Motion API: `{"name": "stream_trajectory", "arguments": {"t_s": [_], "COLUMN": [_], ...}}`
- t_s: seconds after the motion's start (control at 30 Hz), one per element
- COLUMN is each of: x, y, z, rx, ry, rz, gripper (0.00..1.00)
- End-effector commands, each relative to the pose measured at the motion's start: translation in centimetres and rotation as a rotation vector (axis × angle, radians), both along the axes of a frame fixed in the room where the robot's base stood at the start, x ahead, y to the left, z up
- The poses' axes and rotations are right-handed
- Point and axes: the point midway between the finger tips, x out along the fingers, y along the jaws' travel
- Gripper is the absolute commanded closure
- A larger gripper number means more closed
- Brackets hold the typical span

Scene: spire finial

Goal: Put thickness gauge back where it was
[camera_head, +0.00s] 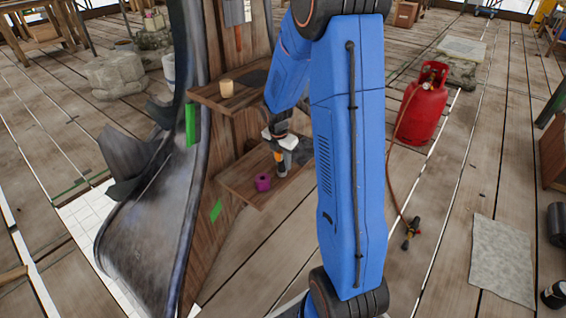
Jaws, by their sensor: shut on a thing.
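My gripper (281,160) points down just over the lower wooden shelf (232,184), at the end of my blue arm. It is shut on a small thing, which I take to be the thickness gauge. The held thing is too small and too hidden by the fingers to make out its shape, and I cannot tell whether it touches the shelf. A magenta roll (263,182) stands on the lower shelf, left of and in front of my gripper.
The upper shelf (205,94) bears a tan cup (226,88) close to my arm. A curved dark metal sheet (150,240) stands left of the shelves. A red gas cylinder (422,105) with a hose stands on the floor to the right. My arm hides the shelves' right side.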

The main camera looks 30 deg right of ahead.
Motion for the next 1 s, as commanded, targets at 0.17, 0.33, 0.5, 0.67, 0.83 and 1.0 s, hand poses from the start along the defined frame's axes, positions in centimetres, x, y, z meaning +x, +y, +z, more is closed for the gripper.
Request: {"name": "stream_trajectory", "arguments": {"t_s": [0.17,0.33,0.5,0.67,0.83,1.0], "x": [-0.1,-0.1,0.0,-0.1,-0.1,-0.3], "y": [0.0,0.0,0.0,0.1,0.5,1.0], "z": [-0.2,-0.2,-0.1,0.8,3.6,6.9], "rx": [0.001,0.001,0.000,0.000,-0.001,0.000], "ry": [0.003,0.003,0.002,0.001,-0.003,-0.002], "rz": [0.000,0.000,0.001,0.000,0.001,0.000], "gripper": [0.65,0.54,0.54,0.54,0.54,0.54]}}
